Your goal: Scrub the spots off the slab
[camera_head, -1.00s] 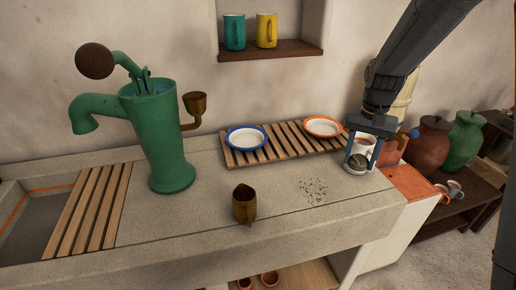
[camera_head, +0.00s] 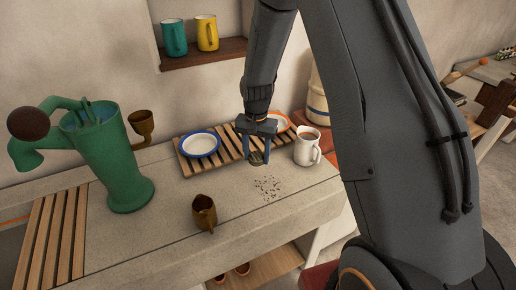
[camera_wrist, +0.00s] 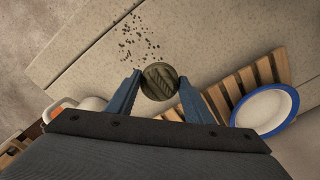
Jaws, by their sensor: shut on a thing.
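My gripper (camera_head: 257,158) is shut on a round, dark olive scrubber (camera_wrist: 159,81) with a ridged face. In the wrist view the scrubber sits between the two blue fingertips. In the head view the gripper holds it above the slab (camera_head: 300,197), just behind the spots. The dark spots (camera_head: 267,187) lie scattered in a patch on the pale stone slab, near its right end. They also show in the wrist view (camera_wrist: 138,38), apart from the scrubber.
A slatted rack (camera_head: 229,152) with a blue-rimmed plate (camera_head: 200,144) and an orange-rimmed plate stands behind. A white pitcher (camera_head: 306,148) is close on the right. A brown jug (camera_head: 204,213) stands left of the spots. A green pump (camera_head: 108,160) is further left.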

